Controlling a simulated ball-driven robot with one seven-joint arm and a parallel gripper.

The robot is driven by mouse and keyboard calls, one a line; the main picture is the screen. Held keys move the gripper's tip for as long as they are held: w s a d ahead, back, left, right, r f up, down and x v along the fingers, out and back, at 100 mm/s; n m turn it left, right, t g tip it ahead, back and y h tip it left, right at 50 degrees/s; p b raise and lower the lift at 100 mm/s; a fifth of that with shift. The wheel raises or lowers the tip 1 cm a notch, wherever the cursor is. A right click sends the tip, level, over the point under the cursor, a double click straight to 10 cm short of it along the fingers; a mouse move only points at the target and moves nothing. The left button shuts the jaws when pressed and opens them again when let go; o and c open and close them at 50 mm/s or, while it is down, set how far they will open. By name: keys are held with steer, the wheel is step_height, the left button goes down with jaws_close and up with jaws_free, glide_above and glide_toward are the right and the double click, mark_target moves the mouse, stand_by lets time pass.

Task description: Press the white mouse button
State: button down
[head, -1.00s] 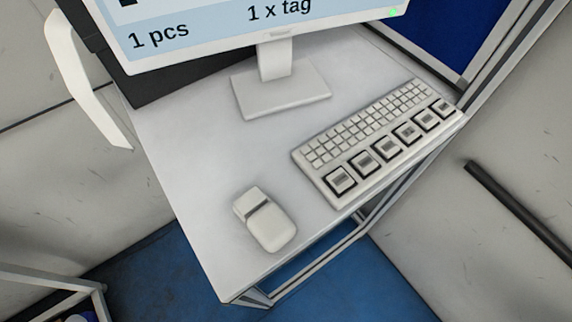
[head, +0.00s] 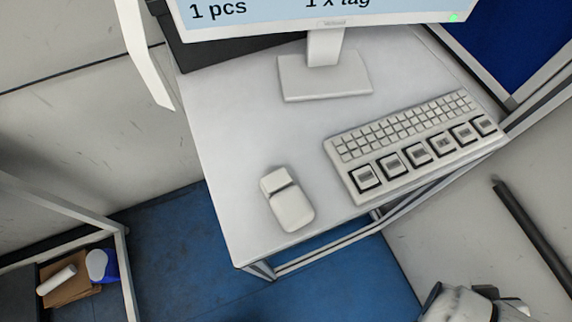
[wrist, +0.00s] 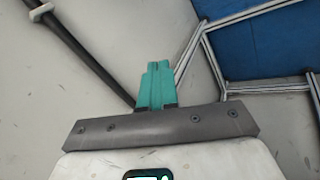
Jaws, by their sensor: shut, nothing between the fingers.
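The white mouse (head: 288,203) lies on the white table (head: 232,150), left of the keyboard, near the table's front left edge. A dark line crosses it between its button end (head: 274,181), which faces the monitor, and its body. My gripper (wrist: 155,68) shows in the wrist view with its teal fingers together and nothing between them. It points toward the wall and a metal frame; the mouse is not in the wrist view. In the head view part of my arm shows at the bottom right corner, and the fingertips are not visible there.
A white keyboard (head: 400,128) with several large framed keys lies right of the mouse. A monitor stand (head: 325,82) stands behind. A shelf with a brown box (head: 70,287) is at lower left. Blue floor (head: 180,260) lies open before the table. A dark bar (head: 535,235) runs at right.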

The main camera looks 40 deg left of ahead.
steer(key=w+a+r+n+t+p, duration=0.2)
steer(key=w+a+r+n, duration=0.35)
steer(key=a+r, duration=0.45)
step_height(320, 180, up, 13)
steer(key=n+y+p, duration=0.4)
steer(key=n, duration=1.1)
glide_above(276, 182)
steer(key=shift+f+b, duration=0.15)
steer(key=shift+b, duration=0.15)
step_height(276, 182, down, 7)
steer(key=b, duration=0.6)
steer(key=shift+f+b, duration=0.7)
steer(key=shift+f, duration=0.1)
steer(key=shift+f, duration=0.2)
